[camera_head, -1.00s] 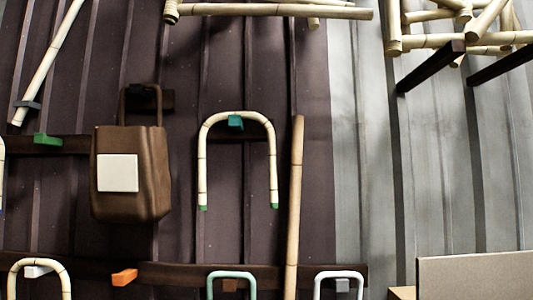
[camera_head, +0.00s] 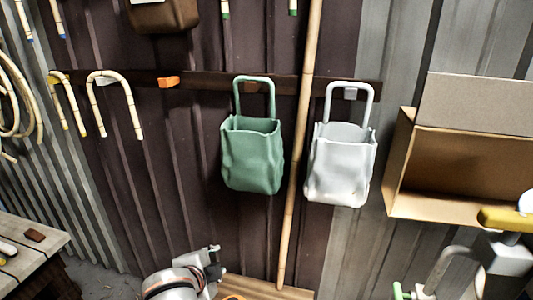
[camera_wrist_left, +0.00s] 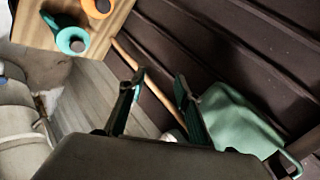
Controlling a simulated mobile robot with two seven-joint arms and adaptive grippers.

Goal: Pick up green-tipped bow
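The green-tipped bow (camera_head: 226,8) shows only by the lower ends of its two legs at the top edge of the head view. Its curved top is out of the picture. My left gripper (camera_head: 214,263) is low in the head view, well below the bow and apart from it. In the left wrist view my left gripper (camera_wrist_left: 157,100) has its two fingers spread apart, with nothing held between them. My right gripper is not clearly in view.
A green bag (camera_head: 252,155) and a white bag (camera_head: 340,165) hang on the wall rail. A long pole (camera_head: 297,150) leans between them. An open cardboard box (camera_head: 450,165) is at right. Pale bows (camera_head: 117,85) hang at left. A wooden bench (camera_head: 30,250) stands lower left.

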